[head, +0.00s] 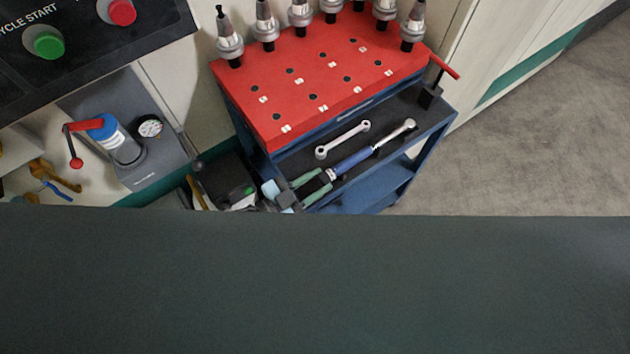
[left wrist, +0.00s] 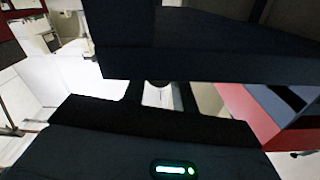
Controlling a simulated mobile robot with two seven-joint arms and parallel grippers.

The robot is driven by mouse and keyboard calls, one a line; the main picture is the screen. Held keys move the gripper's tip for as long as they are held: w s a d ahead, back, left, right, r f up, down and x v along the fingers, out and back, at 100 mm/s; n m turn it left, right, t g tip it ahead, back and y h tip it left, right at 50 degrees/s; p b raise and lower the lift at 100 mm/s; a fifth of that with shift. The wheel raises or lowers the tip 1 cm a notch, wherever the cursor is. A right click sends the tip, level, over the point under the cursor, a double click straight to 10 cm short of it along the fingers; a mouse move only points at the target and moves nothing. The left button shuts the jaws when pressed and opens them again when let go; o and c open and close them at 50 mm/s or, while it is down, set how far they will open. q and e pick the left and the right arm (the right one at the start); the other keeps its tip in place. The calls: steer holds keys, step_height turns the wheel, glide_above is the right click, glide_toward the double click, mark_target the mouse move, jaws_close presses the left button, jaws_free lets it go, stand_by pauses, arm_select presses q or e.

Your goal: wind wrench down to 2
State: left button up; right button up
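A torque wrench (head: 352,161) with a blue handle and a silver head lies slantwise on the dark lower tray (head: 436,117) of a blue cart. Its handle end points to the lower left, its head to the upper right. My left gripper (head: 327,179) comes in from the left at that handle end. Its two fingers are apart, with the handle end at their tips; whether they touch it I cannot tell. In the left wrist view the dark fingers (left wrist: 158,97) stand apart with something pale between them. The scale's figures are too small to read. My right gripper is not in view.
A double-ended spanner (head: 343,140) lies beside the wrench. The red cart top (head: 320,83) above carries several tool holders (head: 300,18). A grey bench fixture with a red-handled device (head: 118,143) stands left. Open floor (head: 540,130) lies to the right.

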arm_select(q)
steer(key=c, duration=0.4)
steer(key=shift+m, duration=0.4)
steer(key=m, duration=0.2)
steer(key=shift+m, duration=0.3)
steer(key=m, duration=0.3)
steer(key=shift+m+b, duration=0.3)
steer(key=shift+b, duration=0.1)
steer(key=m, duration=0.3)
steer(key=shift+m+b, duration=0.4)
steer(key=m+b, duration=0.1)
steer(key=m, duration=0.2)
steer(key=shift+m+b, duration=0.55)
steer(key=shift+m, duration=1.55)
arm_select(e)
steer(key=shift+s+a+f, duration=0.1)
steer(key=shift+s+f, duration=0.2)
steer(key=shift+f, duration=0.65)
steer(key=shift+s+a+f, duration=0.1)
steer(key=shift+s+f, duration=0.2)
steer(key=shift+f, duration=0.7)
